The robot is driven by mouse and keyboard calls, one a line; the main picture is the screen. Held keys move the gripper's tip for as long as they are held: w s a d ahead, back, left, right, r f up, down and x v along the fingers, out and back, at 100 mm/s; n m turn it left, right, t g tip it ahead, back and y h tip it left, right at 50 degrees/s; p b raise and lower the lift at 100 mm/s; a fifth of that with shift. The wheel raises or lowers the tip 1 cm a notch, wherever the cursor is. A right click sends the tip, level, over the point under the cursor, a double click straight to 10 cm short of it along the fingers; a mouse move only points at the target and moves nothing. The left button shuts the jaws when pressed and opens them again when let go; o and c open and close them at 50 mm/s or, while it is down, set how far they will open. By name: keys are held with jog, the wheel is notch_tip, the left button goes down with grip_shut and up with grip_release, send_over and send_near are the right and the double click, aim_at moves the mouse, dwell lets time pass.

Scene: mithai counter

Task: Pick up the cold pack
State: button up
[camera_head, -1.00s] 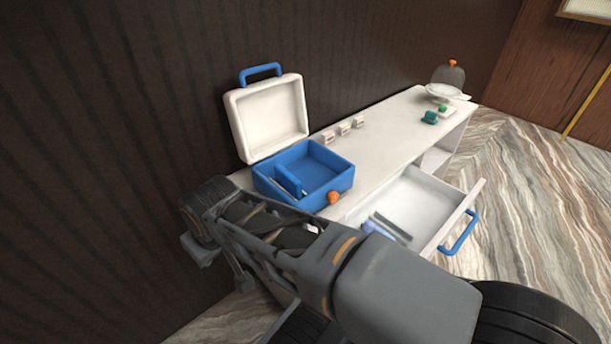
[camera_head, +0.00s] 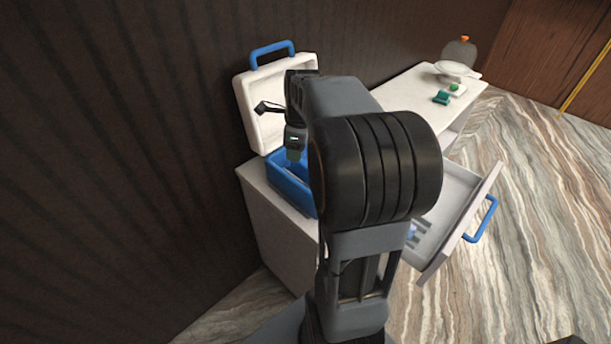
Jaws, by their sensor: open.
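My gripper (camera_head: 295,157) points down over the blue cooler box (camera_head: 289,190), near its left side. Its fingertips are small and partly hidden against the blue box, and I see nothing held in it. The box's white lid (camera_head: 262,122) stands open behind it. My arm covers the right part and most of the inside of the box. A light-blue flat piece (camera_head: 411,231) lies in the open drawer, partly behind my arm. It may be the cold pack, but I cannot tell for sure.
The white counter (camera_head: 405,88) runs to the back right. A green item (camera_head: 441,97), a white plate (camera_head: 455,69) and a grey dome-like object (camera_head: 459,50) stand at its far end. The open drawer (camera_head: 459,222) juts out with a blue handle (camera_head: 482,220). A dark wall is behind.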

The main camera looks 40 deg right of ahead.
aim_at(306, 170)
jog(key=w+d+f+m, duration=0.1)
jog(key=d+f+m, duration=0.1)
jog(key=f, duration=0.1)
jog(key=d+f+m, duration=0.2)
jog(key=f+m, duration=0.1)
jog(key=w+d+f+m, duration=0.1)
jog(key=d+f+m, duration=0.1)
jog(key=f, duration=0.1)
jog(key=shift+w+d+f+m+g, duration=0.15)
jog(key=shift+w+f+m+g, duration=0.15)
jog(key=shift+w+f, duration=0.05)
jog(key=shift+w+f+p, duration=0.2)
jog(key=shift+w+f, duration=0.05)
jog(key=shift+f, duration=0.75)
jog(key=shift+w+f+p, duration=0.25)
jog(key=shift+f, duration=0.8)
jog(key=shift+w+f+p, duration=0.2)
jog(key=shift+w+f, duration=0.05)
jog(key=shift+f, duration=0.75)
jog(key=shift+c, duration=0.3)
grip_shut()
